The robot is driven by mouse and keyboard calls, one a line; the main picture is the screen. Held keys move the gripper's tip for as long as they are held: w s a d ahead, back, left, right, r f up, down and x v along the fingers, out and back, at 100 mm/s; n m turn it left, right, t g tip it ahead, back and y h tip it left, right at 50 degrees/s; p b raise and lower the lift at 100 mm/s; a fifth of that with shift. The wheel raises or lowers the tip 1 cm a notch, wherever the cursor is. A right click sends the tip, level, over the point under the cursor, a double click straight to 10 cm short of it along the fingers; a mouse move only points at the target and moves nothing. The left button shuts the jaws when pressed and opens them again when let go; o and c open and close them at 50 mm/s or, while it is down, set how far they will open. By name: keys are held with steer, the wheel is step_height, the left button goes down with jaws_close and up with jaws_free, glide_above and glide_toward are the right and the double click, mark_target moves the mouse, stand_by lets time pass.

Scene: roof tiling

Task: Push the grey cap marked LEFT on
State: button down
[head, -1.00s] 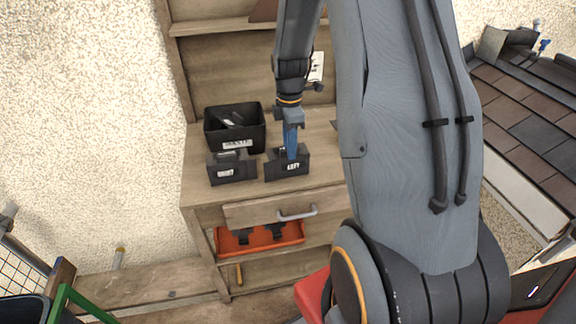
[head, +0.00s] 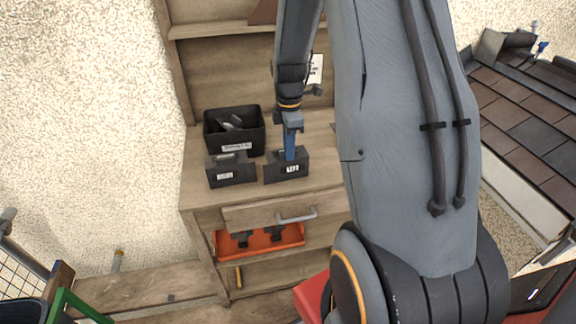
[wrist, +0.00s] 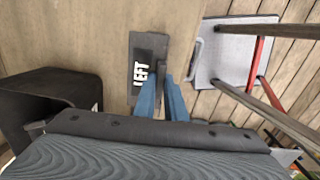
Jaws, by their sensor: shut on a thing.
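The grey cap marked LEFT (head: 283,172) stands on the wooden bench top, near its front edge. Its label also shows in the wrist view (wrist: 141,72). My gripper (head: 290,157) points down with its blue fingers at the cap's top, and it is shut on the cap. In the wrist view the fingers (wrist: 161,95) reach to the cap's right edge; the gripped part is mostly hidden. A similar dark cap with a white label (head: 230,172) stands just left of it, apart from it.
A black bin (head: 236,130) with grey parts stands behind the caps. Below the bench top (head: 200,197) are a drawer with a handle (head: 296,217) and an orange tray (head: 262,241). A tiled roof (head: 520,110) lies at the right. Bench room right of the cap is partly hidden by my arm.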

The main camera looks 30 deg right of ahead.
steer(key=shift+r+p, duration=1.85)
steer(key=shift+r, duration=0.7)
